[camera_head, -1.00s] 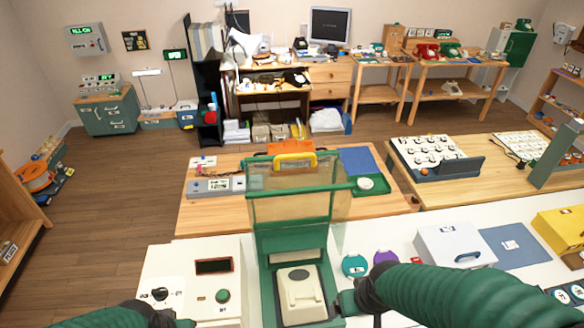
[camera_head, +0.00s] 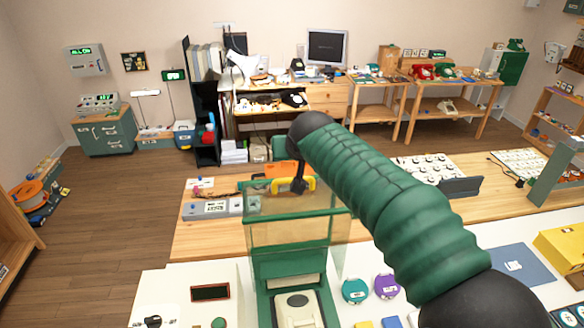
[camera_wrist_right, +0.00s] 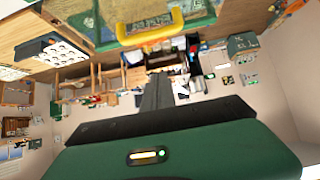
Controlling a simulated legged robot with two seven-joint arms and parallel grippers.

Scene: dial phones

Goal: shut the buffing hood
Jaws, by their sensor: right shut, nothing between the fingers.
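The buffing hood (camera_head: 275,236) is a see-through panel in a green frame, standing raised above its green base. A yellow handle (camera_head: 311,184) sits at its top edge. Under the hood's foot is a cream phone part (camera_head: 296,306), cut off by the picture's bottom edge. My right gripper (camera_head: 298,187) reaches over from the right and overlaps the handle in the head view; I cannot tell whether it touches it. In the right wrist view the shut fingers (camera_wrist_right: 158,92) appear empty, with the yellow handle (camera_wrist_right: 150,27) above them in the picture. My left gripper is not in view.
A white control box (camera_head: 190,294) stands left of the hood. Teal (camera_head: 355,291) and purple (camera_head: 387,286) round items lie to its right, beside my arm. A wooden table (camera_head: 205,235) with a grey device (camera_head: 212,208) is behind the hood.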

